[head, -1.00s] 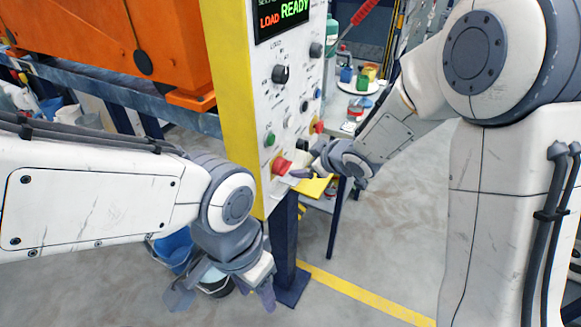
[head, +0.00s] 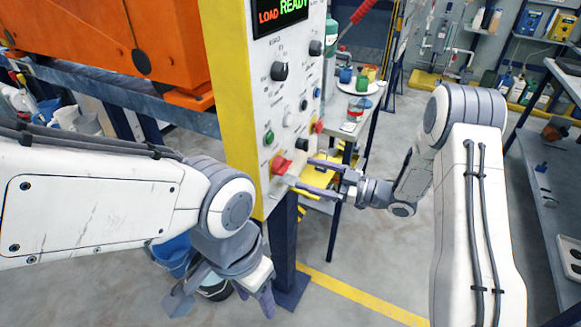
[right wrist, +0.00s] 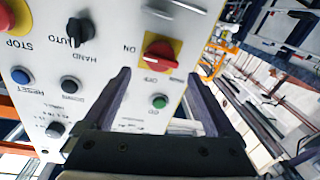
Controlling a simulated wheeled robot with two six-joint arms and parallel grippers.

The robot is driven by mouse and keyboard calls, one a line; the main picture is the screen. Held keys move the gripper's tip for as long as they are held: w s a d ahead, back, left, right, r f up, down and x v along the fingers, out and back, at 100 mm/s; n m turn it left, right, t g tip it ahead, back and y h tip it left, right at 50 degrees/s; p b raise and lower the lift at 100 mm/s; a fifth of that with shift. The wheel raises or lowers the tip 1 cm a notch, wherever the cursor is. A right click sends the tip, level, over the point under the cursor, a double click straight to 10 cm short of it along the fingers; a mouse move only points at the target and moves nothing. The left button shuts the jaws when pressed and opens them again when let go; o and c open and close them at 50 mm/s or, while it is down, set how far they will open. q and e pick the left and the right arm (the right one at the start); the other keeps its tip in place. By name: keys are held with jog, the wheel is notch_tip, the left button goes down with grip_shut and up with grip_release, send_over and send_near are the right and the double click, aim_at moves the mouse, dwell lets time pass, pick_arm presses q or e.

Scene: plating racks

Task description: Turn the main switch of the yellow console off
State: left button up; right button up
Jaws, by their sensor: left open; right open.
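The yellow console (head: 235,95) stands at centre, its white panel facing right. Its main switch (head: 281,165), a red knob low on the panel, also shows on a yellow plate in the right wrist view (right wrist: 160,54), by ON and OFF labels that appear upside down. Its handle lies roughly crosswise there; I cannot tell which label it points to. My right gripper (head: 303,175) is open and empty in front of the panel, fingers toward the switch. In the right wrist view its fingertips (right wrist: 160,74) flank the space below the knob, apparently apart from it. My left gripper (head: 222,299) hangs open, low left.
A green button (right wrist: 160,101), a black AUTO/HAND selector (right wrist: 80,30) and a red STOP button (right wrist: 6,18) are near the switch. A table (head: 352,127) with cups stands behind the console. A blue bucket (head: 172,252) is beside my left gripper.

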aim_at(288, 168)
jog(key=p+x, duration=0.1)
jog(key=x, duration=0.5)
jog(key=shift+a, duration=0.1)
jog(key=c, duration=1.1)
